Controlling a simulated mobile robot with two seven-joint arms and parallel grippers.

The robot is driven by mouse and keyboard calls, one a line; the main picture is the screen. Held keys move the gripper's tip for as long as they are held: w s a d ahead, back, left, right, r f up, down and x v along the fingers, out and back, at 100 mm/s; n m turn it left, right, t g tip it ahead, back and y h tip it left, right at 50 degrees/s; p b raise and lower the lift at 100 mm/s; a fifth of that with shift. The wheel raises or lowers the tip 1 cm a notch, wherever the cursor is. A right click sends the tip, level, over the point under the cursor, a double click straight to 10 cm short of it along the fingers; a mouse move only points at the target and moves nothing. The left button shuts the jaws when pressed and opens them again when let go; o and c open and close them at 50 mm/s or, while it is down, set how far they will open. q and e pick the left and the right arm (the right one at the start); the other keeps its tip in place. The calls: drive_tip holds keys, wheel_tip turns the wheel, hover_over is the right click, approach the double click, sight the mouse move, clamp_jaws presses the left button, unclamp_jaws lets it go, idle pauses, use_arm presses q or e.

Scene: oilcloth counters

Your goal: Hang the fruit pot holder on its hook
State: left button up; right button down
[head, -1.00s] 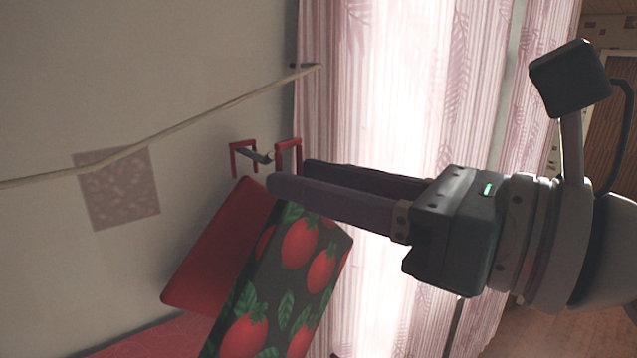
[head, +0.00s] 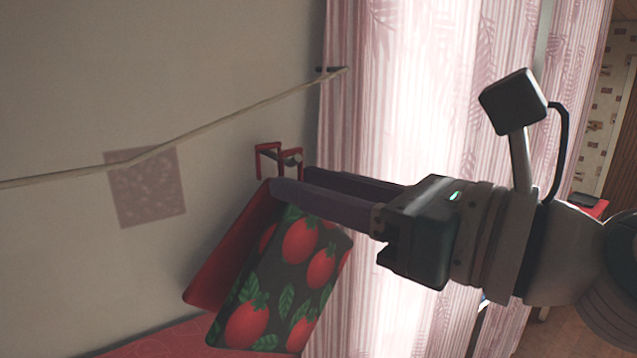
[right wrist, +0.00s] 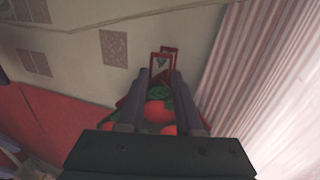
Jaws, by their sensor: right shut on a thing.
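The fruit pot holder (head: 282,278) is dark with red fruits and green leaves, and it hangs tilted below my right gripper (head: 291,183). The gripper is shut on its upper part, just under its red loop (head: 281,152). The small hook (head: 294,159) sticks out from the wall at loop height. The loop overlaps the hook's tip; I cannot tell for sure whether the tip passes through it. A plain red pot holder (head: 232,248) is behind, nearer the wall, its own loop (head: 259,162) at the hook. The right wrist view shows the fruit pot holder (right wrist: 158,110) between the fingers.
A cord (head: 235,113) runs along the wall above the hook. A pink curtain (head: 420,120) hangs close behind my right gripper. A red oilcloth counter (head: 165,342) lies below. A patterned tile (head: 146,188) is on the wall at left.

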idle(0.3)
drive_tip(key=c, duration=0.5)
unclamp_jaws()
